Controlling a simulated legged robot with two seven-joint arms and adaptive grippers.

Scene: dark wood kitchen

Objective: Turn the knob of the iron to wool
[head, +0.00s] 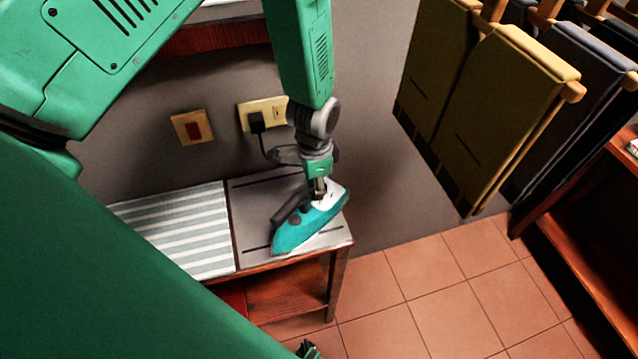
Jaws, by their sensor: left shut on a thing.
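A teal iron (310,224) with a white upper part and a dark handle (291,207) rests on the grey right part of a small wooden table. My left gripper (319,192) comes down from above onto the white upper part of the iron, in front of the handle. Its fingers are shut on the iron's knob, which they mostly hide. I cannot read the knob's setting or its markings.
A striped cloth (180,229) covers the left part of the table (338,262). A plug (256,123) sits in the wall socket, with its cord hanging behind my left wrist. Folded cloths (495,105) hang at the right. The tiled floor (440,290) is clear.

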